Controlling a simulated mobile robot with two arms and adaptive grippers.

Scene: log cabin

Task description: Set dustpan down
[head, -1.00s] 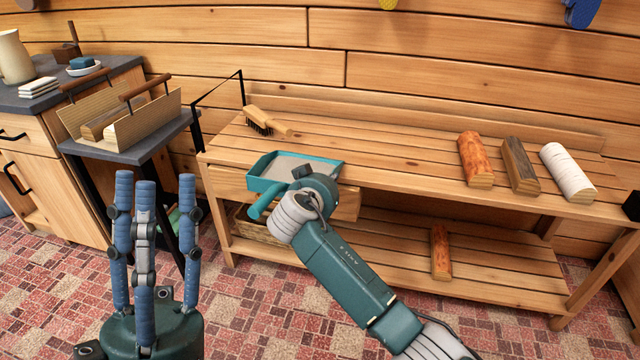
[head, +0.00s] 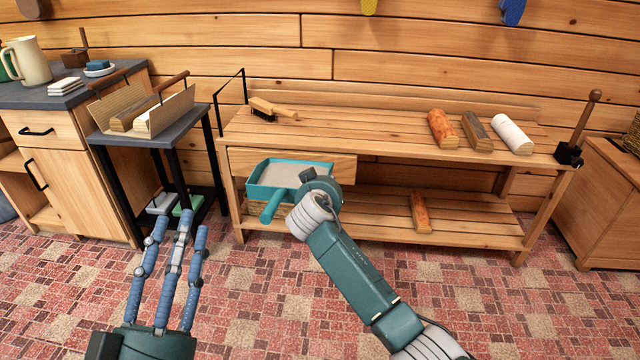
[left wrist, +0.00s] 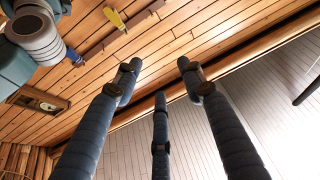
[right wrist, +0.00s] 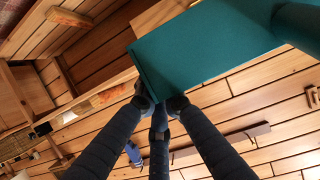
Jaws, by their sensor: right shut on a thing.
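The teal dustpan (head: 254,192) is in front of the bench's left end in the head view, its handle (head: 272,206) pointing toward me. Its pan holds a flat pale grey layer. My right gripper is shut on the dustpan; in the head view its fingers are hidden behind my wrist. In the right wrist view the right gripper's fingertips (right wrist: 160,104) meet at the edge of the teal pan (right wrist: 205,45). My left gripper (head: 180,228) is empty and open, its blue fingers pointing up; they also stand apart in the left wrist view (left wrist: 160,85).
The wooden bench (head: 365,138) carries a brush (head: 272,109) at left and three logs (head: 476,131) at right. Its middle top is clear. One log (head: 420,212) lies on the lower shelf. A side table (head: 150,142) with a wooden carrier stands left. Patterned floor is open in front.

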